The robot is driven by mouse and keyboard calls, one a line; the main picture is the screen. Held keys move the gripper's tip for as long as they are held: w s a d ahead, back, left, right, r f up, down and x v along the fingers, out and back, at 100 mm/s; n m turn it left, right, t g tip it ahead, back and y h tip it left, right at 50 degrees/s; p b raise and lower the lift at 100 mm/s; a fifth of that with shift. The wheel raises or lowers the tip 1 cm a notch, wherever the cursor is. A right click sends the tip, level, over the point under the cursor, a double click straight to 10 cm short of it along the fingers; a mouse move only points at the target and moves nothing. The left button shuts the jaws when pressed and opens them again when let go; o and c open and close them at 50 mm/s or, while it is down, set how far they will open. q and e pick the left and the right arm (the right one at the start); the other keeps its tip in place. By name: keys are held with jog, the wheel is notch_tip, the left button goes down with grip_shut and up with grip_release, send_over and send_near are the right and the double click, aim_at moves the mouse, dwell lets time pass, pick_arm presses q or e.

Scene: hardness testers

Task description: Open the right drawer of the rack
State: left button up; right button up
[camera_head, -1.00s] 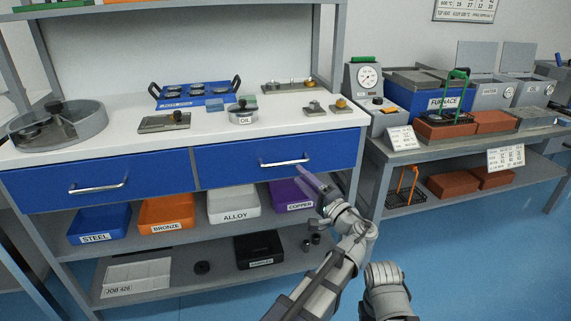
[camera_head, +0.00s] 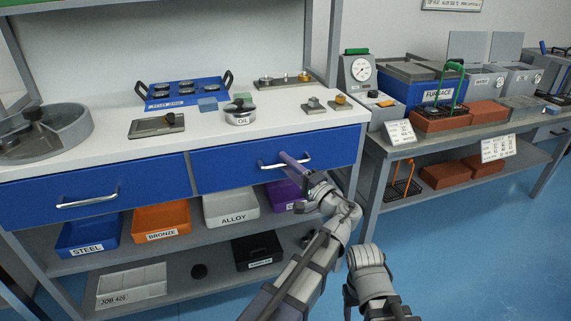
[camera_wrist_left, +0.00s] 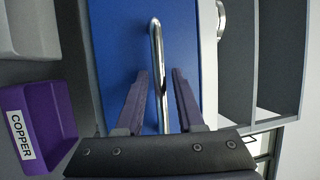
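The rack's right drawer (camera_head: 225,177) has a blue front that looks flush with the left drawer (camera_head: 40,203) beside it. Its silver bar handle (camera_head: 266,165) is partly hidden by my left gripper (camera_head: 292,160). In the left wrist view the handle (camera_wrist_left: 154,45) runs lengthwise between the two purple fingers of my left gripper (camera_wrist_left: 160,76). The fingers stand apart, with a gap on each side of the bar. The blue drawer front (camera_wrist_left: 113,45) lies behind them.
A purple copper bin (camera_wrist_left: 40,125) sits below the drawer, beside the alloy bin (camera_head: 231,208). On the white worktop (camera_head: 90,152) stand an oil pot (camera_head: 239,115) and a blue tray (camera_head: 185,93). A furnace bench (camera_head: 425,143) stands to the right; blue floor is free in front.

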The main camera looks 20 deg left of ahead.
pick_arm(q)
grip_shut()
dwell(1.1)
